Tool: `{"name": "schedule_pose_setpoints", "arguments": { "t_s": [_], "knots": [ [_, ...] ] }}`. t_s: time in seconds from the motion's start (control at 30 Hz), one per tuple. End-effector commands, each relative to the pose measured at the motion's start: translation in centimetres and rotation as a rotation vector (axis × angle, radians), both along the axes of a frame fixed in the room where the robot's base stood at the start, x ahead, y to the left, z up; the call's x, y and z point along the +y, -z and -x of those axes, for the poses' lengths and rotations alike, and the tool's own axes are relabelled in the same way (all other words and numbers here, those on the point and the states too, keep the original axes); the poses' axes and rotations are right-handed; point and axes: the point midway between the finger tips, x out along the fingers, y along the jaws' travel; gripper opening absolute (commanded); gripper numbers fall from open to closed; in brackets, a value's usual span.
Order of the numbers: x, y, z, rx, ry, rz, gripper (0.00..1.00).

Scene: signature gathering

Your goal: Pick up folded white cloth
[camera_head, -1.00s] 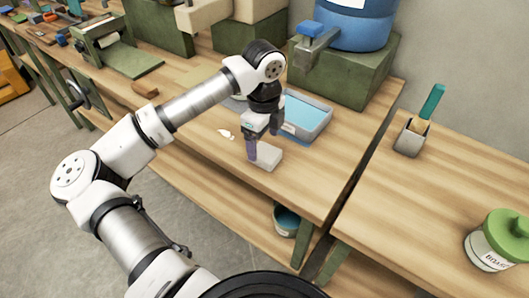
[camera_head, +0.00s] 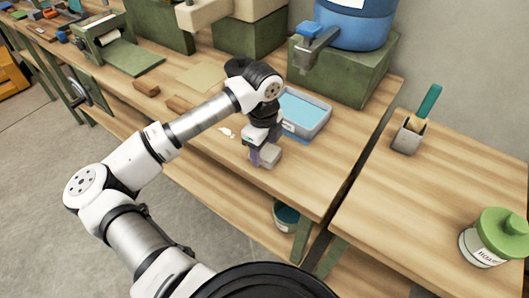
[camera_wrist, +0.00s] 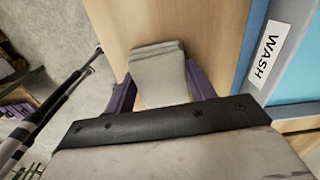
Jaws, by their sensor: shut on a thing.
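The folded white cloth (camera_head: 268,157) is a small pale, layered block near the front edge of the wooden bench. In the wrist view the cloth (camera_wrist: 160,75) lies between the purple fingers of my gripper (camera_wrist: 160,92), one on each side. My gripper (camera_head: 262,152) points down at the bench and is shut on the cloth. In the head view my wrist and fingers hide part of the cloth. I cannot tell whether the cloth is on the bench top or slightly above it.
A grey tray (camera_head: 325,118) of blue liquid stands just behind the cloth; the wrist view shows its label "WASH" (camera_wrist: 263,56). A blue barrel (camera_head: 354,25) stands on a green box (camera_head: 345,75). A small white thing (camera_head: 226,132) lies left.

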Motion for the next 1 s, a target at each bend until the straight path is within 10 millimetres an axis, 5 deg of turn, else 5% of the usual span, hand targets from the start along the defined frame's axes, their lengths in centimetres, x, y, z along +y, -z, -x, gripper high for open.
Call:
{"name": "schedule_pose_setpoints", "arguments": {
  "t_s": [0.27,0.47,1.0],
  "knots": [
    [0.0,-0.3,0.0,-0.001,0.0,-0.001,0.32],
    [0.0,-2.3,-0.1,-0.005,-0.001,-0.002,0.32],
    [0.0,-15.4,-0.1,-0.004,-0.002,-0.001,0.32]
  ]
}}
